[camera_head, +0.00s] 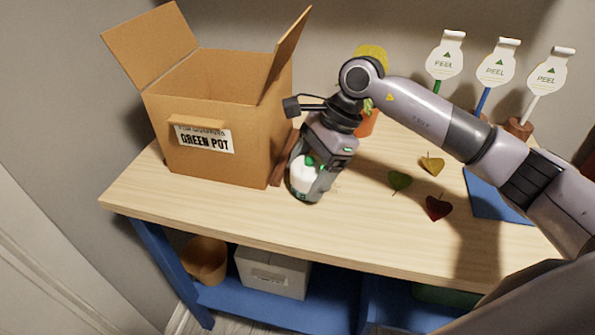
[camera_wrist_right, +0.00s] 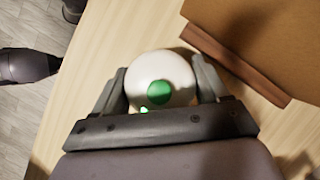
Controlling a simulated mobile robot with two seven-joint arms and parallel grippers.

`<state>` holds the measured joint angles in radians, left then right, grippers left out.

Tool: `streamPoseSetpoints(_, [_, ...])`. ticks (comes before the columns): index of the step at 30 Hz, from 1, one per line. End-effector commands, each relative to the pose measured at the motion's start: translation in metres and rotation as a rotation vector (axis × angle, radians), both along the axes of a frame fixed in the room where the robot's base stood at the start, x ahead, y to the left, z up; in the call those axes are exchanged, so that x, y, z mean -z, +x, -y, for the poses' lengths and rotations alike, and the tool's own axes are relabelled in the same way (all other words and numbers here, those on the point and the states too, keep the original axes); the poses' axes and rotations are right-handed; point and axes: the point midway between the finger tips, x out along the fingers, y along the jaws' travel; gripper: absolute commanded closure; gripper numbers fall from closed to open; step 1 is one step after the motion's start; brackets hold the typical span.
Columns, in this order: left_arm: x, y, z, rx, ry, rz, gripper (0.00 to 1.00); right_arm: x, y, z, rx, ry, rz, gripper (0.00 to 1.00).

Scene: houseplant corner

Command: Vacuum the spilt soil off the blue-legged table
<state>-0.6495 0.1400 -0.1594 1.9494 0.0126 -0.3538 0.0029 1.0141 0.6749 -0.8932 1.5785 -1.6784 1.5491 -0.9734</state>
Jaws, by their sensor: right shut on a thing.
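The blue-legged table (camera_head: 240,225) has a pale wooden top. My right gripper (camera_head: 312,174) is low over its front middle, beside the cardboard box. It is shut on a rounded white thing with a green spot, probably the hand vacuum (camera_head: 302,182). In the right wrist view the vacuum (camera_wrist_right: 176,68) sits between the two dark fingers (camera_wrist_right: 160,82). Whether it touches the tabletop I cannot tell. I can make out no spilt soil; the gripper and arm hide part of the top.
An open cardboard box (camera_head: 220,165) labelled GREEN POT stands at the left. Green (camera_head: 400,180), yellow (camera_head: 432,164) and dark red (camera_head: 438,207) leaves lie to the right, near a blue mat (camera_head: 490,200). PEEL tags (camera_head: 495,70) stand behind. The front left edge is clear.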

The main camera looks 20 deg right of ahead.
Motion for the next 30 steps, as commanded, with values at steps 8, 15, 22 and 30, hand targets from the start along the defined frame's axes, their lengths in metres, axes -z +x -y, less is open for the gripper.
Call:
streamPoseSetpoints(8, [0.002, 0.000, 0.000, 0.000, 0.000, 0.000, 1.00, 0.000, -0.007, 0.010, -0.001, -0.001, -0.002, 0.70])
streamPoseSetpoints(15, [0.007, 0.000, 0.000, 0.000, 0.000, 0.000, 1.00, 0.003, -0.018, 0.026, -0.001, -0.003, -0.002, 0.70])
streamPoseSetpoints(22, [0.011, 0.000, 0.000, 0.000, 0.000, 0.000, 1.00, 0.003, -0.027, 0.039, 0.000, -0.002, -0.003, 0.70])
streamPoseSetpoints(30, [0.015, 0.000, 0.000, 0.000, 0.000, 0.000, 1.00, 0.004, -0.034, 0.050, 0.000, -0.003, -0.004, 0.70])
